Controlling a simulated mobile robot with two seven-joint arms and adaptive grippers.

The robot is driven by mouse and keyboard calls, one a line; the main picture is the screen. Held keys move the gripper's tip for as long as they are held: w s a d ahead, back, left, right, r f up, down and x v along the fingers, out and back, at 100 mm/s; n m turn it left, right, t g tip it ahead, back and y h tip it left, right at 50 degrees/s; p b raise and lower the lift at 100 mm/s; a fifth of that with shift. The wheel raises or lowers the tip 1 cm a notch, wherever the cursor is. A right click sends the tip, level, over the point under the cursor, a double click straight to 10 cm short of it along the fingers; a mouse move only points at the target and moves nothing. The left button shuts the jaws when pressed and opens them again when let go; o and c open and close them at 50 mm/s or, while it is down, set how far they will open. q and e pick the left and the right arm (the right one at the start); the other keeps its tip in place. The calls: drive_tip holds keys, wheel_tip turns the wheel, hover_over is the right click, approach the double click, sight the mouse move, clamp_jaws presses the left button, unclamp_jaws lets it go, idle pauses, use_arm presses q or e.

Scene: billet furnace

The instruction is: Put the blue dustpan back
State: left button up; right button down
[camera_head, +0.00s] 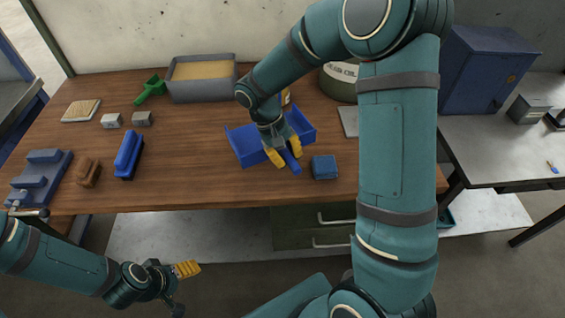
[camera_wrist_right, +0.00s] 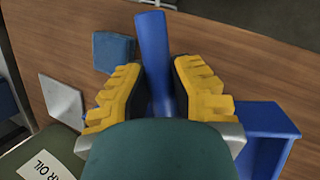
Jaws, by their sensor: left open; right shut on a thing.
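The blue dustpan (camera_head: 246,146) is at the middle of the wooden bench (camera_head: 200,185), its handle (camera_head: 291,163) pointing toward the front edge. My right gripper (camera_head: 283,154) is shut on the handle; the yellow fingers stand on both sides of it. In the right wrist view the handle (camera_wrist_right: 153,50) runs up between the fingers and part of the pan (camera_wrist_right: 268,125) shows at right. I cannot tell whether the pan touches the bench. My left gripper (camera_head: 188,268) is open and empty, below and in front of the bench's front edge.
A small blue block (camera_head: 324,167) lies close right of my right gripper. A grey sand-coloured bin (camera_head: 202,88), green scoop (camera_head: 150,89), blue brush (camera_head: 128,154), wooden brush (camera_head: 88,173) and oil drum (camera_head: 340,82) stand around. Bench between the blue brush and dustpan is clear.

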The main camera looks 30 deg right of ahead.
wheel_tip(320, 180, down, 6)
drive_tip(key=shift+b, duration=0.4)
drive_tip(key=shift+r, duration=0.1)
drive_tip(key=c, duration=1)
unclamp_jaws()
drive_tip(key=shift+r, duration=0.1)
drive_tip(key=p+v, duration=0.1)
drive_tip(key=v, duration=1.1)
drive_tip(key=shift+p, duration=0.4)
